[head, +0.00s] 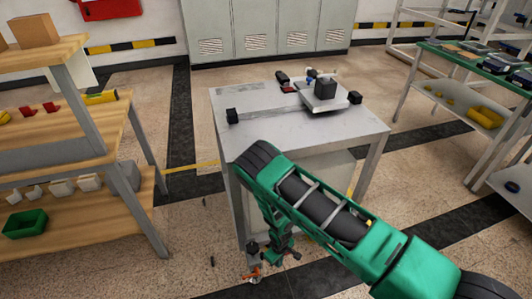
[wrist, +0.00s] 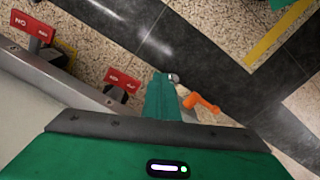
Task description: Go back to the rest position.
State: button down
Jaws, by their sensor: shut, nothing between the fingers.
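My gripper (head: 254,275) hangs low in front of the grey table (head: 350,125), below the tabletop and close to the floor. My green arm reaches across the front of the table and bends down to it. The rest position itself is not marked in either view.
The table carries a rail and a small machine (head: 322,98). A wooden shelf unit (head: 70,141) with a green bin (head: 25,224) stands left, a green-topped bench (head: 480,66) right. Red tags (wrist: 122,80) show close by the gripper.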

jog(key=w+d+r+m, duration=0.1)
jog(key=w+d+r, duration=0.2)
jog(key=r, duration=0.5)
jog(key=w+d+r+m, duration=0.1)
jog(key=w+d+r, duration=0.1)
jog(key=w+r, duration=0.35)
jog(key=w+d+r+m, duration=0.2)
jog(key=d+r, duration=0.1)
jog(key=r, duration=0.7)
jog(key=s+d+r+m, duration=0.1)
jog(key=d+r+m, duration=0.1)
jog(key=d+r, duration=0.6)
jog(key=s+d+r+m, duration=0.1)
jog(key=d+r, duration=0.3)
jog(key=r, duration=0.7)
jog(key=s+d+r+m, duration=0.2)
jog(key=s+d+r, duration=0.4)
jog(key=r, duration=0.2)
jog(key=s+d+r+m, duration=0.2)
jog(key=s+d+r, duration=0.45)
jog(key=r, duration=0.25)
jog(key=s+d+r+m, duration=0.1)
jog(key=s+r+m, duration=0.1)
jog(key=s, duration=0.8)
jog(key=s+d+r+m, duration=0.1)
jog(key=s+r, duration=0.4)
jog(key=s, duration=0.5)
jog(key=shift+d+m, duration=0.3)
jog(key=shift+m, duration=0.2)
